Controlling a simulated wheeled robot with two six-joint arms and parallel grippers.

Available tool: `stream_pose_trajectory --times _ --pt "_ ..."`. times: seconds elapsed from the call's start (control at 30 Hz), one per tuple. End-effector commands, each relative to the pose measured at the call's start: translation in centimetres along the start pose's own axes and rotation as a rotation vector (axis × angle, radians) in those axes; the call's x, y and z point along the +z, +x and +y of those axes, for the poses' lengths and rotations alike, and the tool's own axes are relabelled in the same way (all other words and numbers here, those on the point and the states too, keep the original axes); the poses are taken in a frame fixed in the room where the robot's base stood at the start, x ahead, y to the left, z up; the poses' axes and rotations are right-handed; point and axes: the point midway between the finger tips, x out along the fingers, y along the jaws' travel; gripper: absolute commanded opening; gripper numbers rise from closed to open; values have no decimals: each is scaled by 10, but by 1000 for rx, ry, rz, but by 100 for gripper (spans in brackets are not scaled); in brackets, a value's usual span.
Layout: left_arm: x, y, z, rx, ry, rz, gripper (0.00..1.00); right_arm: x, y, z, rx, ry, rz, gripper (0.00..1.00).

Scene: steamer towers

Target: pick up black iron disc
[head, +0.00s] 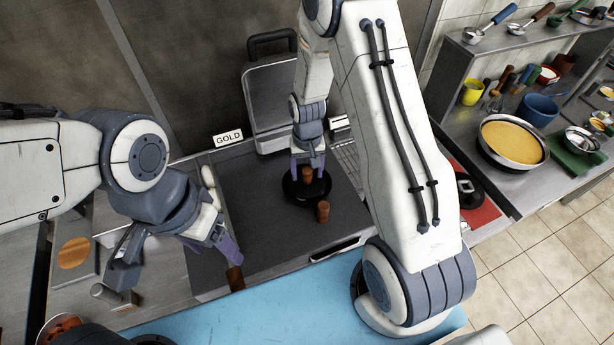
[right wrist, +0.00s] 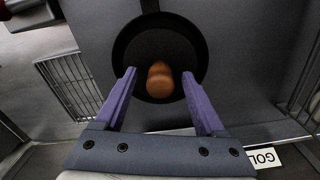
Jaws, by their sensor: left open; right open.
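The black iron disc (head: 289,191) lies flat on the dark grey worktop in the head view, with a brown wooden knob (head: 307,174) at its middle. In the right wrist view the round disc (right wrist: 160,45) and its knob (right wrist: 160,86) are ahead of my fingers. My right gripper (head: 307,170) is open above the disc, its purple fingertips on either side of the knob, with gaps visible in the right wrist view (right wrist: 158,76). My left gripper (head: 232,250) is open at the worktop's front left, close to a brown wooden handle (head: 235,279); contact is unclear.
A second wooden knob (head: 323,211) stands just in front of the disc. Behind are a metal lid with a black handle (head: 270,95) and a GOLD sign (head: 228,140). A blue surface (head: 270,310) lies in front. The worktop left of the disc is clear.

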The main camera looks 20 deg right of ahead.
Motion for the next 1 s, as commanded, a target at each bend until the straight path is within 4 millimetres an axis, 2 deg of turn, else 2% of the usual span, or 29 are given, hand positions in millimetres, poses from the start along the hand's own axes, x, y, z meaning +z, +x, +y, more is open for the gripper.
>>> stream_pose_trajectory --times 0.13,0.33,0.37,0.4,0.53,0.57,1.0 --pt "0 -4 0 0 1 0 69 0 10 0 0 0 -1 72" --pt "0 -3 0 0 1 0 69 0 10 0 0 0 1 72" --pt "0 -3 0 0 1 0 69 0 10 0 0 0 1 68" --pt "0 -3 0 0 1 0 69 0 10 0 0 0 1 53" --pt "0 -3 0 0 1 0 69 0 10 0 0 0 1 3" --pt "0 -3 0 0 1 0 69 0 10 0 0 0 1 0" --pt "0 -3 0 0 0 0 69 0 10 0 0 0 1 0"
